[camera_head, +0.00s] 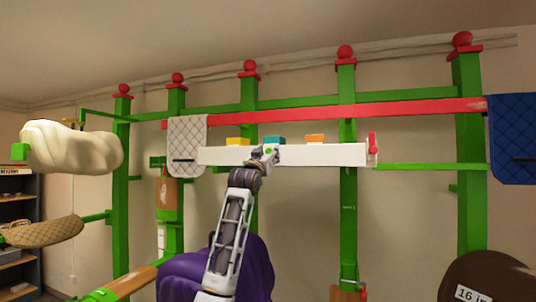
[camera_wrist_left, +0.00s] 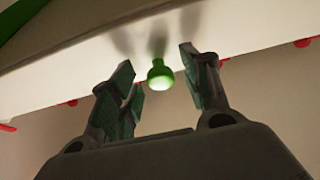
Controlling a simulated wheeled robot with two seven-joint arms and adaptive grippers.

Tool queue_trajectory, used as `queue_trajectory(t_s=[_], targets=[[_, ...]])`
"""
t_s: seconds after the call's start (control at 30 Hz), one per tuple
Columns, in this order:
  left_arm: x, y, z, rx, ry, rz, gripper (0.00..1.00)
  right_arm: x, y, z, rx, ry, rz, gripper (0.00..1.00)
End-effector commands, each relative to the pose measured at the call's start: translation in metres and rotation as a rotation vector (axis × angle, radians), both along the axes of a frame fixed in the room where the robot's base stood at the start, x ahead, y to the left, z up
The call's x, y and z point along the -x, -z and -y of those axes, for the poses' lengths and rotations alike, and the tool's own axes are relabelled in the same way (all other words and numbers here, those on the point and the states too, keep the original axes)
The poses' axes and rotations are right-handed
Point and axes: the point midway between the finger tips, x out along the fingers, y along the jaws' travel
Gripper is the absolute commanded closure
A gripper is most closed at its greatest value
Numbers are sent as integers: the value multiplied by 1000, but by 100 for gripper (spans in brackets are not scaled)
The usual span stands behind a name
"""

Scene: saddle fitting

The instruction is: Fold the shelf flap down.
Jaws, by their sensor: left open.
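The shelf flap (camera_head: 325,155) is a long white board at the middle of the head view, with its broad white face toward me. In the left wrist view the white board (camera_wrist_left: 85,75) spans the picture, and a round green knob (camera_wrist_left: 159,76) stands out from it. My left gripper (camera_head: 266,152) is at the flap's face, left of its middle. In the wrist view my left gripper (camera_wrist_left: 155,92) is open, with the knob showing between its fingertips; I cannot tell whether they touch it. My right gripper is not in view.
Yellow (camera_head: 238,141), teal (camera_head: 274,140) and orange (camera_head: 315,138) blocks show along the flap's top edge. A quilted grey pad (camera_head: 187,140) hangs at its left end, and a red piece (camera_head: 373,143) sits at its right end. Green posts (camera_head: 468,150) stand behind. A purple saddle (camera_head: 255,270) is below.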

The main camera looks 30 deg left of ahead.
Motion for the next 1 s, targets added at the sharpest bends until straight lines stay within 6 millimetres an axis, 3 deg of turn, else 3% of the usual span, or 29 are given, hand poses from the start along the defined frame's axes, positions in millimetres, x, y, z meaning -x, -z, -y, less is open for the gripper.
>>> queue_trajectory(t_s=[0.2,0.57,1.0], targets=[[0,1,0,0,0,0,55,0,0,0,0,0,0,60],[0,1,0,0,0,-1,100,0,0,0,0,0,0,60],[2,2,0,-1,0,5,100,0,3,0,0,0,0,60]])
